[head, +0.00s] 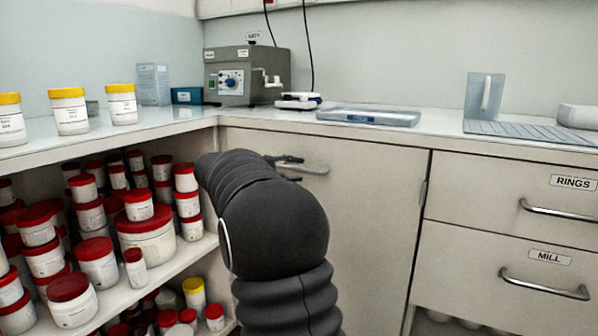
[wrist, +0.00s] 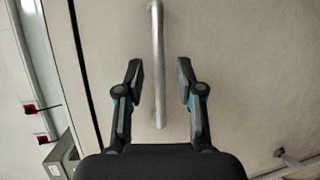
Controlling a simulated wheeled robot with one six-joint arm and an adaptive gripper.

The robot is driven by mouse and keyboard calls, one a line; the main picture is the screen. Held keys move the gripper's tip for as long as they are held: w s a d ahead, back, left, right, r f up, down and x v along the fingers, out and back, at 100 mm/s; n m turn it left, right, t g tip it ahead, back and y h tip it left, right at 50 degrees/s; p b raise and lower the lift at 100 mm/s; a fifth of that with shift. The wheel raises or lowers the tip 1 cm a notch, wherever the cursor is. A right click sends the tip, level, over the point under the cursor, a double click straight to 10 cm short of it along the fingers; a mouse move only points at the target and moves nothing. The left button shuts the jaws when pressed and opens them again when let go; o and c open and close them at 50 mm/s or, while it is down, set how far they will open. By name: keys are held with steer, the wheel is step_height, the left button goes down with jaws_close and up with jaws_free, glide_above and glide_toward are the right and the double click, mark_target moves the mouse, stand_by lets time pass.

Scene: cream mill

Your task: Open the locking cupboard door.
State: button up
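The cupboard door (head: 375,200) is a cream panel under the counter and looks shut. Its pale metal bar handle (head: 315,168) lies near the door's upper left. In the wrist view the handle (wrist: 157,40) runs from the top edge down between my fingers. My gripper (head: 289,169) is open, with one finger above the handle and one below it. In the wrist view my gripper (wrist: 160,75) has a finger on either side of the bar, with gaps on both sides. I cannot tell how deep the bar sits between them. My arm hides the door's lower left.
Open shelves with red-lidded jars (head: 150,235) stand close to the left of my arm. Drawers labelled RINGS (head: 500,195) and MILL (head: 470,265) with bar handles are on the right. The counter (head: 420,130) above carries a grey machine (head: 247,75) and a tray (head: 368,117).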

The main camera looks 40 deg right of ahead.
steer(key=shift+d+f, duration=0.2)
steer(key=shift+d, duration=0.85)
jaws_close()
steer(key=shift+a, duration=0.1)
